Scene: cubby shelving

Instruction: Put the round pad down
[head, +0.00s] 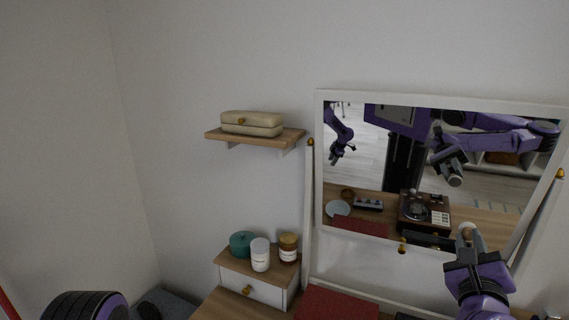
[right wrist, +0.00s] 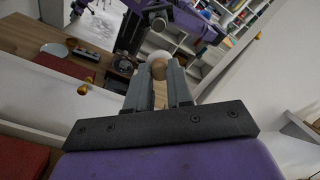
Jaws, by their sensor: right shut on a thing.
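My right gripper (head: 466,246) is at the lower right of the head view, in front of the framed mirror. It is shut on a small, pale, round pad (head: 469,230), which sits at its fingertips. In the right wrist view, the right gripper (right wrist: 160,82) has its two grey fingers around the pad (right wrist: 158,70), whose face looks beige with a whitish edge. The pad is held up, apart from the tabletop. My left gripper does not show directly; a purple arm appears in the mirror only as a reflection.
The white-framed mirror (head: 318,165) leans behind the right gripper, reflecting a record player and a plate. A red flat item (head: 335,303) lies on the wooden tabletop. A wall shelf (head: 280,141) holds a cream case (head: 252,123).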

